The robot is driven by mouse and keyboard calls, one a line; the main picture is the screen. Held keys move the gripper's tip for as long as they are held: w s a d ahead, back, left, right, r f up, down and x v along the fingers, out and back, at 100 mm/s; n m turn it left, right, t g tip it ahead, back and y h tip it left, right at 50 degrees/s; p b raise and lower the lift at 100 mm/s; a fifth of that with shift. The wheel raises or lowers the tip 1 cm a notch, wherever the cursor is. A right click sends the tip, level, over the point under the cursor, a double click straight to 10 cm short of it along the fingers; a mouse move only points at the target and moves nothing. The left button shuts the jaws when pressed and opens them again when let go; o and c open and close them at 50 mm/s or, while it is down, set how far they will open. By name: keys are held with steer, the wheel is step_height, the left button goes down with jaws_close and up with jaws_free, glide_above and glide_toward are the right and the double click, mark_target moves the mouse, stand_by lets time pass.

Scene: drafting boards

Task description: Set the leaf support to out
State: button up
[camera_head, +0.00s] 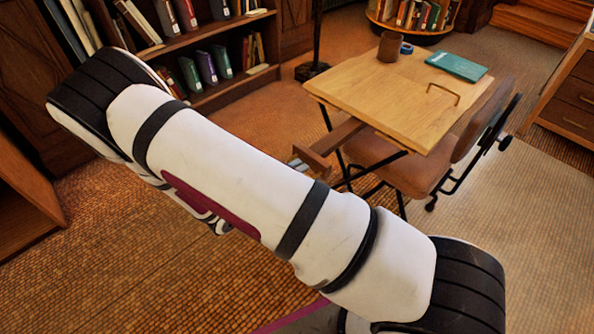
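A small wooden table (400,112) with a light top and dark thin legs stands right of the middle. A brown wooden bar (338,137) sticks out from under its left front side, with a block (312,163) at its near end; this looks like the leaf support. My white arm crosses the view from upper left to lower right and passes close in the picture to the bar's near end. I cannot tell whether they touch. My gripper is not clearly visible; the arm hides what lies behind it.
A mug (389,46), a blue item (406,48) and a teal book (456,66) lie on the table. A thin bent handle (443,92) is on its top. A brown chair (420,172) stands against it. Bookshelves (215,95) line the back left; drawers (570,95) stand right. Floor at lower right is clear.

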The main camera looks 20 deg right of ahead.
steer(key=v, duration=1.1)
steer(key=shift+a, duration=0.25)
steer(key=shift+r, duration=0.15)
steer(key=s+d+r+m+g+y, duration=0.3)
steer(key=s+d+r+m+g, duration=0.15)
steer(key=r+m, duration=0.55)
steer(key=s+d+r+m+g+y, duration=0.25)
steer(key=s+d+r+m, duration=0.2)
steer(key=r+m, duration=0.5)
steer(key=s+r+m+t+y, duration=0.1)
steer(key=s+r+m+y, duration=0.2)
steer(key=s+m, duration=0.35)
steer(key=s+a+r+m+t+y, duration=0.1)
steer(key=s+r+m+y, duration=0.2)
steer(key=s+m, duration=0.3)
steer(key=s+r+m+t+y, duration=0.1)
steer(key=s+r+m+y, duration=0.15)
steer(key=s+m, duration=0.4)
step_height(320, 180, up, 19)
steer(key=w+m+t+p, duration=0.1)
steer(key=t+p, duration=0.1)
steer(key=p, duration=1.5)
steer(key=shift+a+t+y, duration=0.3)
steer(key=shift+a+t, duration=0.05)
steer(key=shift+t, duration=0.05)
